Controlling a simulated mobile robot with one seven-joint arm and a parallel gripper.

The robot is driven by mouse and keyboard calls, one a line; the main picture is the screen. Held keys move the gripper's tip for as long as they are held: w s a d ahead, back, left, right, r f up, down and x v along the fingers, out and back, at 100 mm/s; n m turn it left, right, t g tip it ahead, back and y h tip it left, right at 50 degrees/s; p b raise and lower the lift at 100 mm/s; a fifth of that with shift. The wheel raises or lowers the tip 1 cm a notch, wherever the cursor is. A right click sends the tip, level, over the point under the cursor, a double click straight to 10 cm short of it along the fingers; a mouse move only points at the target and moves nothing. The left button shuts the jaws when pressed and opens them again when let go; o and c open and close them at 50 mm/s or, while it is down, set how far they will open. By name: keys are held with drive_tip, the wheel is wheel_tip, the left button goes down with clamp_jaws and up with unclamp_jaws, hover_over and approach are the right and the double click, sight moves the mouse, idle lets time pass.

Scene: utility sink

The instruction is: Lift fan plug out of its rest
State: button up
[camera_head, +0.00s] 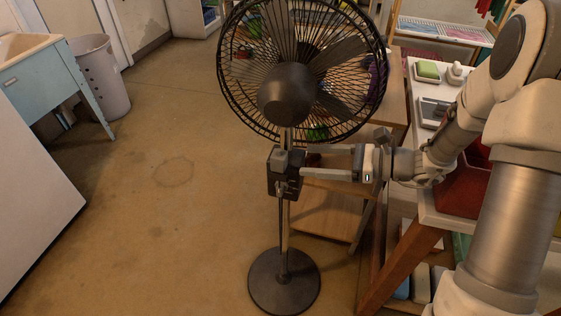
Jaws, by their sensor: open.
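A black pedestal fan (286,92) stands upright on a round dark base (284,282). A dark box (274,184) is on its pole below the fan head. A small grey block (281,158) sits at the top of this box; it may be the fan plug in its rest, but it is too small to tell. My gripper (303,161) reaches in from the right, level with the box, fingers pointing left. It is open, one finger above the other, with tips close to the box's right side. I cannot tell whether they touch it, and I see nothing held.
A white table (425,212) with a wooden leg is at the right, holding a green sponge (428,70) and a red bin (462,190). A low wooden shelf (322,214) stands behind the fan. A grey bin (100,78) and blue sink cabinet (45,88) are left. Open floor lies left of the fan.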

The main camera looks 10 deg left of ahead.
sight(287, 159)
drive_tip(key=b+x, duration=0.1)
drive_tip(key=x, duration=0.5)
drive_tip(key=shift+w+a+f, duration=0.1)
drive_tip(key=shift+a+f, duration=0.05)
drive_tip(key=shift+a, duration=0.2)
drive_tip(key=x, duration=0.1)
drive_tip(key=b+x, duration=0.1)
drive_tip(key=x, duration=0.3)
drive_tip(key=shift+f+b, duration=0.3)
drive_tip(key=shift+f, duration=0.05)
clamp_jaws()
